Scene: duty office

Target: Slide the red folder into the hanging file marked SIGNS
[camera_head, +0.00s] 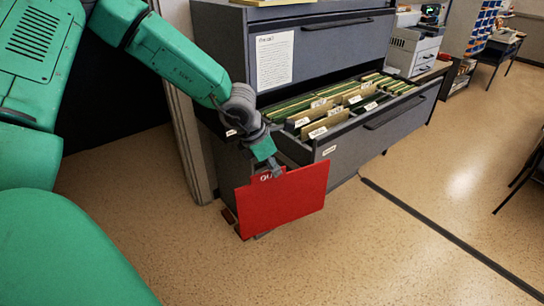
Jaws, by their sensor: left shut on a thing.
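My left gripper (268,170) is shut on the top edge of the red folder (282,204). The folder hangs upright in front of the cabinet, outside the drawer and below its rim. The open drawer (372,138) holds several hanging files (340,104) with white tabs. The tab writing is too small to read, so I cannot tell which one is marked SIGNS. My right gripper is not in view.
The grey cabinet (340,50) rises behind the open drawer, with a paper notice (274,60) on its front. A printer (413,50) stands at the back right.

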